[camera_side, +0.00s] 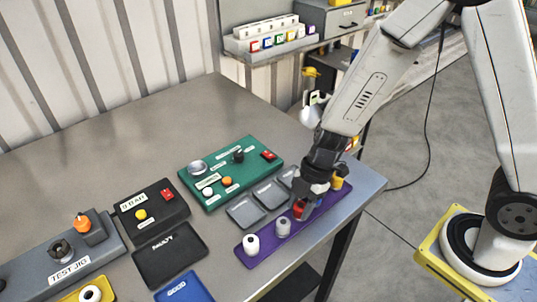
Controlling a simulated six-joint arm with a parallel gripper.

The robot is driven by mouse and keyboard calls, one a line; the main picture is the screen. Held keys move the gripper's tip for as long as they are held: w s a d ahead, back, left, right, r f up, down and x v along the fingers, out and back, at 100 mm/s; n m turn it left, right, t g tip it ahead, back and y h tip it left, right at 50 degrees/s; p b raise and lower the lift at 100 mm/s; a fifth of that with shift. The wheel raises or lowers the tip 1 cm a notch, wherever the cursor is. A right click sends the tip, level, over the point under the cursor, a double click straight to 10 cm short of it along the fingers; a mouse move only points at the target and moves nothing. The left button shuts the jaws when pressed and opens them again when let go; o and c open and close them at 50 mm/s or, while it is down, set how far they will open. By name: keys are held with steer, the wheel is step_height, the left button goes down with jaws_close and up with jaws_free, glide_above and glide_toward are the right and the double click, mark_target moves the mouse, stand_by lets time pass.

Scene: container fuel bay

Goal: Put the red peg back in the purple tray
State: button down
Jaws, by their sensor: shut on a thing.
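The purple tray (263,256) lies along the right front edge of the grey table. The red peg (299,209) is low over the tray, just right of the middle of its row. My gripper (306,201) is shut on the red peg. Whether the peg touches the tray or is seated in it cannot be told, as the gripper covers part of it. A white peg (252,244) and a grey peg (283,227) stand in the tray to the left. A yellow-orange piece (337,183) shows at the tray's far end behind my gripper.
Small grey trays (246,211) lie beside the purple tray. A green panel (214,197) with knobs and a red switch sits behind them. Black (169,255) and blue (184,289) trays and a test jig (70,268) stand to the left. The table's back left is clear.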

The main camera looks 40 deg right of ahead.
steer(key=shift+f, duration=0.15)
steer(key=shift+c, duration=1.4)
jaws_free()
steer(key=v, duration=1.2)
steer(key=shift+d, duration=0.15)
steer(key=s+d+f+m+t+h, duration=0.2)
steer(key=d+m, duration=0.5)
steer(key=m, duration=1.1)
steer(key=shift+s+t+h, duration=0.3)
steer(key=shift+s+h, duration=0.35)
steer(key=shift+h, duration=0.55)
